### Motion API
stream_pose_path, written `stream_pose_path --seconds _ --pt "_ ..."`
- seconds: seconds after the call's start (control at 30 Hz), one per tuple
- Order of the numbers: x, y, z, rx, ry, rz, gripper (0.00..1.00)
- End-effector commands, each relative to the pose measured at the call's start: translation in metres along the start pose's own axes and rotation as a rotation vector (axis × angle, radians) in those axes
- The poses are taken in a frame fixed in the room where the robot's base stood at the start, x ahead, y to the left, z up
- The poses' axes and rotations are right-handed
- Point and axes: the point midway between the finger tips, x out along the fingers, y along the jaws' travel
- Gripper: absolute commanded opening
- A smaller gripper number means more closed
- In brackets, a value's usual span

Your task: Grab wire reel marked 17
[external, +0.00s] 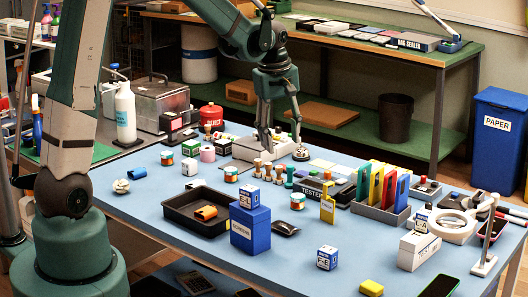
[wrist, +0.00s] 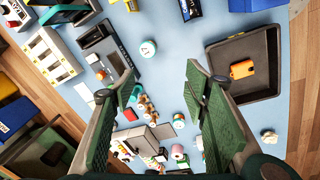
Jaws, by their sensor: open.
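Several small wire reels with coloured bands stand on the blue table; I cannot read a 17 on any of them. One reel (external: 297,201) stands between the black tray and the tester and shows in the wrist view as a pale, teal-marked top (wrist: 148,48). Another reel (external: 231,174) is behind the tray; others are a reel (external: 167,158), a reel (external: 190,148) and a reel (external: 189,167) at the back left. My gripper (external: 281,138) is open and empty above the table's back part, over the wooden stamps. In the wrist view its fingers (wrist: 162,88) are wide apart.
The black tray (external: 180,219) holds an orange piece. A blue box (external: 250,232), the black tester (external: 318,190) and a rack of coloured folders (external: 380,212) crowd the middle and right. Wooden stamps (external: 268,172) stand below my gripper.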

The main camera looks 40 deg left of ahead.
Motion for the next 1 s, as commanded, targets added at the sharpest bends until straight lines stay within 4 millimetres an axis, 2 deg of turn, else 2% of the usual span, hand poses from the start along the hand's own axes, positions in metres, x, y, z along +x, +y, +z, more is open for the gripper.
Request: stream_pose_path --seconds 0.4,0.6,0.8,1.0 --pt "0.079 0.033 -0.006 -0.187 -0.027 -0.08 0.45" --pt "0.111 0.043 -0.007 -0.261 -0.032 -0.112 0.45" --pt "0.126 0.047 -0.007 -0.297 -0.034 -0.127 0.45" --pt "0.127 0.047 -0.007 -0.303 -0.034 -0.13 0.45"
